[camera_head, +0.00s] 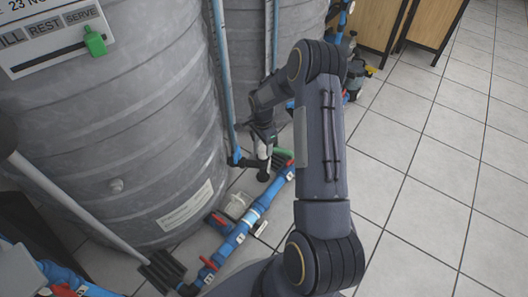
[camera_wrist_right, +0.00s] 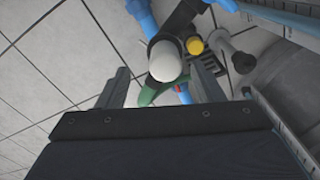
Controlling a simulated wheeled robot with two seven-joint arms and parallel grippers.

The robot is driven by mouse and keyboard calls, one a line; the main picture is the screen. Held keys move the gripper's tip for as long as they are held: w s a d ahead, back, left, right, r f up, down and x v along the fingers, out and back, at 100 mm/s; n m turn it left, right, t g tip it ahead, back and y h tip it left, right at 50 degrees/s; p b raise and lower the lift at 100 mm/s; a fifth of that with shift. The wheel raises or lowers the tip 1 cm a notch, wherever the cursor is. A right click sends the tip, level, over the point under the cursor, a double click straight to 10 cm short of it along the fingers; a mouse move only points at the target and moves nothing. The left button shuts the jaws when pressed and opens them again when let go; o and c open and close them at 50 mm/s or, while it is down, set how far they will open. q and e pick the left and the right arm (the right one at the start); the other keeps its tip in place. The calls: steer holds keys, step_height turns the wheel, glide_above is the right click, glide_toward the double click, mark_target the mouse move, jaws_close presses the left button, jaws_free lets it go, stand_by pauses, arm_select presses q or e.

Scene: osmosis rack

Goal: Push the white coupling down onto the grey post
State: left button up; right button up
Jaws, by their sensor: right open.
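A white rounded piece, which looks like the white coupling (camera_wrist_right: 168,62), shows between the fingers in the right wrist view, with a black collar around or below it. In the head view a short white upright piece (camera_head: 264,150) with a dark foot stands below my right gripper (camera_head: 264,133). My right gripper (camera_wrist_right: 158,78) is open, with one finger on either side of the white piece. I cannot tell whether the fingers touch it. The grey post under it cannot be made out. My left gripper is not in view.
Large grey tanks (camera_head: 120,110) stand left of and behind the work. A blue pipe (camera_head: 235,240) with red valve handles runs along the floor. A green handle (camera_head: 283,152) lies close beside the white piece. The tiled floor (camera_head: 430,170) at right is clear.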

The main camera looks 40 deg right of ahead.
mark_target(264, 148)
steer(key=f, duration=0.1)
steer(key=f+b, duration=0.1)
steer(key=f, duration=0.1)
steer(key=f+b, duration=0.1)
steer(key=f, duration=0.1)
steer(key=shift+w+d+f, duration=0.1)
steer(key=shift+w+d, duration=0.2)
steer(key=shift+d, duration=0.05)
steer(key=c, duration=1)
